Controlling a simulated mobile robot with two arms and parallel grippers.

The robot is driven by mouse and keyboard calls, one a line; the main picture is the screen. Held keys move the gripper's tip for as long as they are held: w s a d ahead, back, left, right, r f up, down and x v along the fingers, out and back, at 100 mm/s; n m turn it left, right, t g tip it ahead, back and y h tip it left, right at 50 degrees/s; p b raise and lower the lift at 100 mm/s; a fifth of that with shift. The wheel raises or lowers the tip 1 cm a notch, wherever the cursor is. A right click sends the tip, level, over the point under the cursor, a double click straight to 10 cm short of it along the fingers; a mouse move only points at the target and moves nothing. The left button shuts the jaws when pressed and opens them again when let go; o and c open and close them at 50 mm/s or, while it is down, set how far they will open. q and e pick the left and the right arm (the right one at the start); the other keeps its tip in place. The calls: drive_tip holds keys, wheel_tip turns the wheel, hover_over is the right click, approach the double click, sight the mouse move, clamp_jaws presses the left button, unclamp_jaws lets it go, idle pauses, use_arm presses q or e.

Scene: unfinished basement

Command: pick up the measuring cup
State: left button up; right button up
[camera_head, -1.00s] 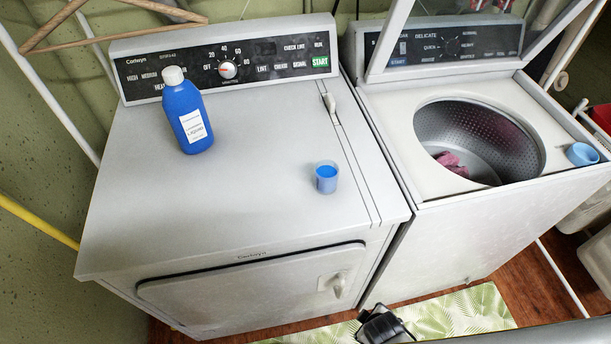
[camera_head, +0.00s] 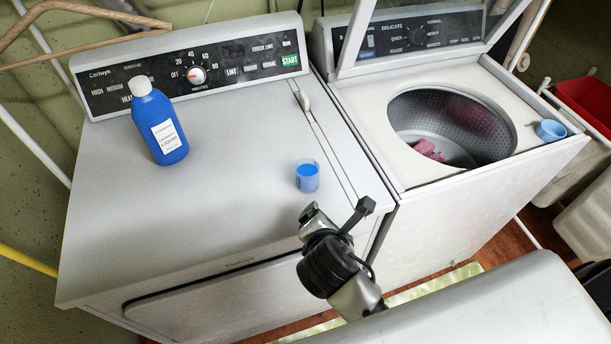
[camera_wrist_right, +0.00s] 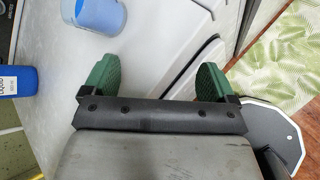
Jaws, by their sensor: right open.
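The measuring cup (camera_head: 307,178), a small clear cup with blue liquid, stands upright on the front right part of the dryer top. It also shows at the top of the right wrist view (camera_wrist_right: 100,14), cut off by the frame edge. My right gripper (camera_head: 338,212) is at the dryer's front right edge, just in front of the cup and slightly right of it, apart from it. In the wrist view its two green-padded fingers (camera_wrist_right: 157,76) are spread with nothing between them. The cup lies beyond the left finger. My left gripper is out of view.
A blue detergent bottle (camera_head: 159,122) stands on the dryer (camera_head: 230,150), back left. The open washer (camera_head: 450,190) is to the right, with pink cloth (camera_head: 428,150) in its drum and a light blue cup (camera_head: 550,130) on its rim. The dryer top around the measuring cup is clear.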

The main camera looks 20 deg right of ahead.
sight(307, 183)
drive_tip(key=w+a+r+n+t, duration=0.1)
drive_tip(key=n, duration=0.1)
drive_tip(key=w+a+r+n+t, duration=0.1)
drive_tip(key=n, duration=0.2)
drive_tip(key=w+a+r+n+t, duration=0.1)
drive_tip(key=w+n, duration=0.1)
drive_tip(key=n, duration=0.1)
drive_tip(key=shift+a+r+h, duration=0.1)
drive_tip(key=shift+a+h, duration=0.2)
drive_tip(key=shift+a, duration=0.1)
drive_tip(key=shift+w+n+t, duration=0.25)
drive_tip(key=shift+n+t, duration=0.05)
drive_tip(key=shift+n, duration=0.2)
drive_tip(key=x, duration=0.5)
drive_tip(key=shift+d, duration=0.1)
drive_tip(key=x, duration=0.2)
drive_tip(key=p+x, duration=0.1)
drive_tip(key=x, duration=0.1)
drive_tip(key=shift+d, duration=0.4)
drive_tip(key=shift+w+d+f, duration=0.15)
drive_tip(key=shift+w+f, duration=0.1)
drive_tip(key=shift+w, duration=0.2)
drive_tip(key=c, duration=0.9)
drive_tip(key=shift+c, duration=0.7)
drive_tip(key=shift+r, duration=0.15)
